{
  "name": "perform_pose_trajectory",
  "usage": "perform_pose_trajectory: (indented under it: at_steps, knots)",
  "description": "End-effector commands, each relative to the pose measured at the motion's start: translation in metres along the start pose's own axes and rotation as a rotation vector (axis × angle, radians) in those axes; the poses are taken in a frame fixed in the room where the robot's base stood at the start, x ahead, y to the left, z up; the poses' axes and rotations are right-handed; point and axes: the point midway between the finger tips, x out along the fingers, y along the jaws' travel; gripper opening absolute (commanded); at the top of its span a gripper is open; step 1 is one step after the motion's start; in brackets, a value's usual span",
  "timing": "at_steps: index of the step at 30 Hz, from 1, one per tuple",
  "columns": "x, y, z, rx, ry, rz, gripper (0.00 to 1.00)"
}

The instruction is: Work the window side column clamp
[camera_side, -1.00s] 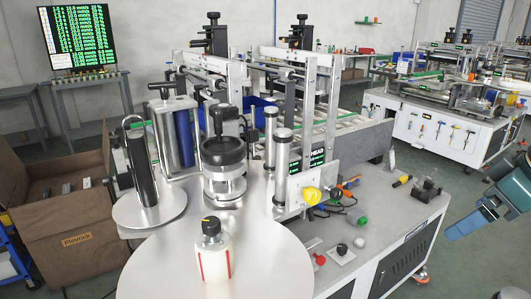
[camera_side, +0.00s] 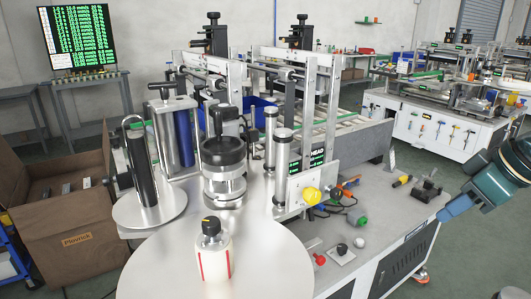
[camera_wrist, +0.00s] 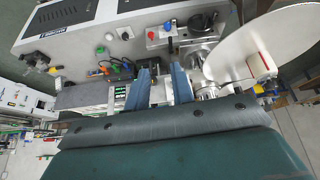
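The labelling machine has upright metal columns with clamps and black knobs. One black column head (camera_side: 211,38) stands at the back left and another (camera_side: 301,33) to its right. Dark clamp blocks and rods (camera_side: 287,76) sit on the frame in front. I cannot tell which clamp is the window side one; no window shows. My gripper (camera_side: 447,212) is at the right edge of the side view, over the floor beyond the bench's right end, well apart from the columns. In the wrist view its two blue fingers (camera_wrist: 159,78) are spread with nothing held between them.
A round metal table (camera_side: 150,275) carries a white bottle (camera_side: 213,260) with a black cap. A cardboard box (camera_side: 75,255) stands left. Open floor lies at right.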

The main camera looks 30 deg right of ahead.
Motion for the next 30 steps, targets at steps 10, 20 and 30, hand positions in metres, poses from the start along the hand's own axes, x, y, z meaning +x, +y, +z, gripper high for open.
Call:
perform_pose_trajectory:
  at_steps: [10, 20, 30]
  knots:
    - [0.057, 0.001, -0.05, -0.121, 0.028, -0.062, 0.24]
    - [0.119, 0.007, -0.086, -0.196, 0.082, -0.131, 0.24]
    - [0.187, 0.019, -0.108, -0.22, 0.159, -0.194, 0.24]
